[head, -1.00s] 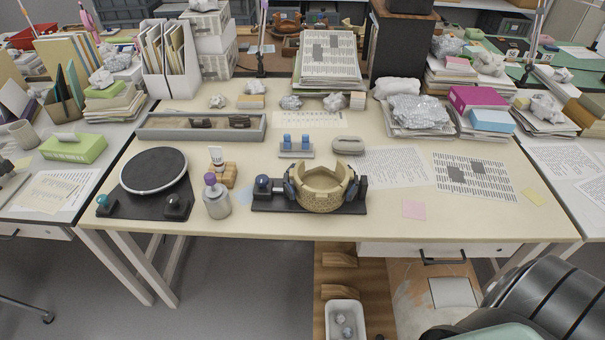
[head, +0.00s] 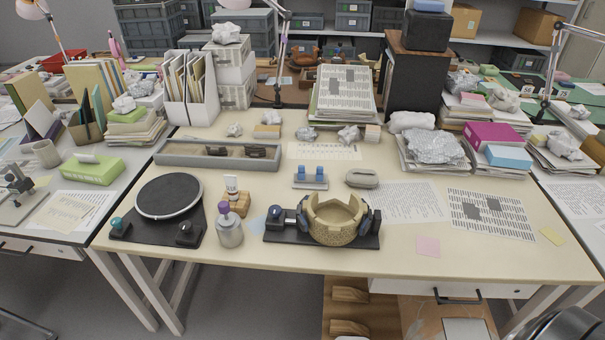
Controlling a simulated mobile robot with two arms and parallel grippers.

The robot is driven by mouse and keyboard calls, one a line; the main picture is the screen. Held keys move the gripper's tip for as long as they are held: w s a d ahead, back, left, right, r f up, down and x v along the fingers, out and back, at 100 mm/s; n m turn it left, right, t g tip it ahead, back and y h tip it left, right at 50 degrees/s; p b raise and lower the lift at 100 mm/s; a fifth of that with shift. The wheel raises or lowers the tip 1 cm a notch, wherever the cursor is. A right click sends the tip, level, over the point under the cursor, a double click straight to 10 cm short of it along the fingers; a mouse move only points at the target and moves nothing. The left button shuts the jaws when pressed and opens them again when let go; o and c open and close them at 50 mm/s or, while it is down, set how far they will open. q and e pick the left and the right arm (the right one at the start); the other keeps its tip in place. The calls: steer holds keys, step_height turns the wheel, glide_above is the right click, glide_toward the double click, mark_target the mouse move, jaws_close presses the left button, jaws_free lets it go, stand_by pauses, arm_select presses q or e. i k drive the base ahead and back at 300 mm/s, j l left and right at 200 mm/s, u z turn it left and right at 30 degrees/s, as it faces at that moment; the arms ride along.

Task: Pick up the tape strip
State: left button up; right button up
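A small grey stand (head: 310,182) near the middle of the table holds two upright blue pieces (head: 302,171), side by side. They may be tape strips, but they are too small to tell for certain. Just in front, a tan, broken-rimmed pot (head: 335,220) sits in a black holder (head: 285,238) with dark blue pads at its sides. Neither of my grippers is in view. Only a dark rounded part, probably of my own arm, shows at the lower right corner.
A black turntable (head: 168,196), a purple-capped bottle (head: 229,229) and a tube in a wooden block (head: 236,202) stand left. A long grey tray (head: 180,160) lies behind them. An oval grey object (head: 361,179) sits right of the stand.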

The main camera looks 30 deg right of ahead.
mark_target(301, 168)
steer(key=i+j+z, duration=0.1)
steer(key=z, duration=0.4)
steer(key=i+j+z, duration=0.2)
steer(key=z, duration=0.25)
